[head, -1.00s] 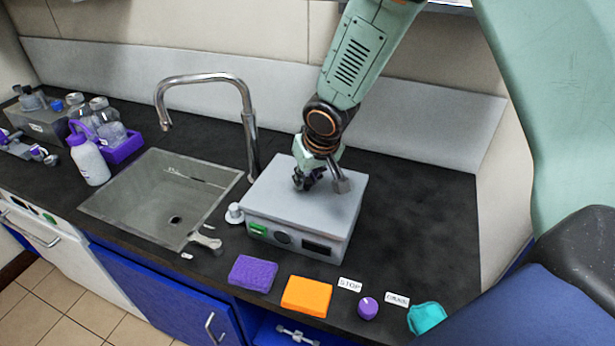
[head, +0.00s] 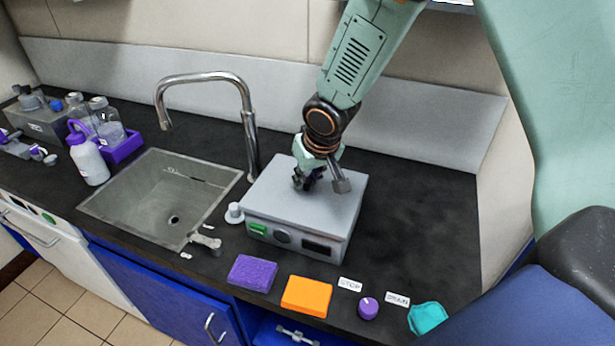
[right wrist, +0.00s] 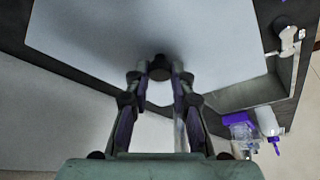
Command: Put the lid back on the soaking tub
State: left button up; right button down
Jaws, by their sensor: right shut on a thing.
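The soaking tub (head: 290,236) is a grey box with a green switch and a dark panel on its front, standing right of the sink. Its flat grey lid (head: 270,192) lies on top and looks level; I cannot tell whether it is fully seated. My right gripper (head: 308,184) is over the middle of the lid, shut on its dark knob. In the right wrist view the fingers (right wrist: 160,72) close on the round knob, and the lid (right wrist: 100,35) spreads out beneath. My left gripper is not in view.
The sink (head: 150,200) with its tall tap (head: 250,130) is close on the left. A purple sponge (head: 252,272), an orange sponge (head: 307,296), a purple knob (head: 368,308) and a teal cloth (head: 428,318) line the front edge. Bottles (head: 90,160) stand far left. The counter right of the tub is clear.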

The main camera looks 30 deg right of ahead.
dwell(0.4)
jog(key=c, duration=1.1)
grip_release()
jog(key=shift+o, duration=0.4)
jog(key=shift+f, duration=0.1)
jog(key=o, duration=0.4)
jog(key=shift+r+p, duration=3.15)
jog(key=shift+r, duration=0.45)
jog(key=shift+c, duration=0.2)
